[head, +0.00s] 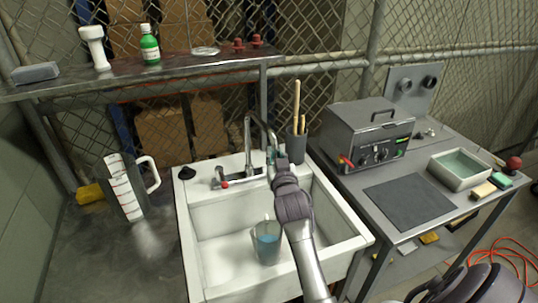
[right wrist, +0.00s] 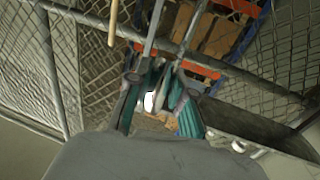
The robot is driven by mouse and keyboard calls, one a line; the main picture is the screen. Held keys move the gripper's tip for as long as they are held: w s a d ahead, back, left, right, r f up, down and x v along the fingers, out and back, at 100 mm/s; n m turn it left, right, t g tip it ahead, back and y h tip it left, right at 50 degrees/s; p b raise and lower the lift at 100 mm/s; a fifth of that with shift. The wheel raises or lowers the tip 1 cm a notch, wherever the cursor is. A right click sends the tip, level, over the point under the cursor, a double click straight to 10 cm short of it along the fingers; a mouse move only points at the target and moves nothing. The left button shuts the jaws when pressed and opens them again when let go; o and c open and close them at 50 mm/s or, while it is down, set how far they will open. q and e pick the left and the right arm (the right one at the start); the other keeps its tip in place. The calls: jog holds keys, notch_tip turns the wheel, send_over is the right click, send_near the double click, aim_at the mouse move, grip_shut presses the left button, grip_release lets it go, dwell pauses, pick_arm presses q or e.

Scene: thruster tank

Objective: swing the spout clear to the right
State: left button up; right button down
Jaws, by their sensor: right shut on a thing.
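The sink's metal spout (head: 248,135) rises from the faucet base (head: 240,178) at the back of the white sink (head: 187,235) and arches over to the right. My right gripper (head: 272,156) is shut on the hanging end of the spout. Its fingers hide part of that end. In the right wrist view, my teal-padded fingers (right wrist: 160,105) stand close around a small pale and grey piece, and a grey pipe runs up behind them. A clear cup with blue liquid (head: 266,241) stands in the basin, left of my right forearm. My left gripper is not in view.
A dark holder with wooden sticks (head: 296,146) stands close right of the spout. A grey heater box (head: 366,135) is on the right table. A measuring jug (head: 126,188) stands left of the sink. A shelf (head: 150,72) and wire fence lie behind.

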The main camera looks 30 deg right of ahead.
jog(key=w+d, duration=0.1)
jog(key=d, duration=1.1)
jog(key=shift+w, duration=0.4)
jog(key=shift+f, duration=0.15)
jog(key=c, duration=1)
grip_release()
jog(key=v, duration=1.2)
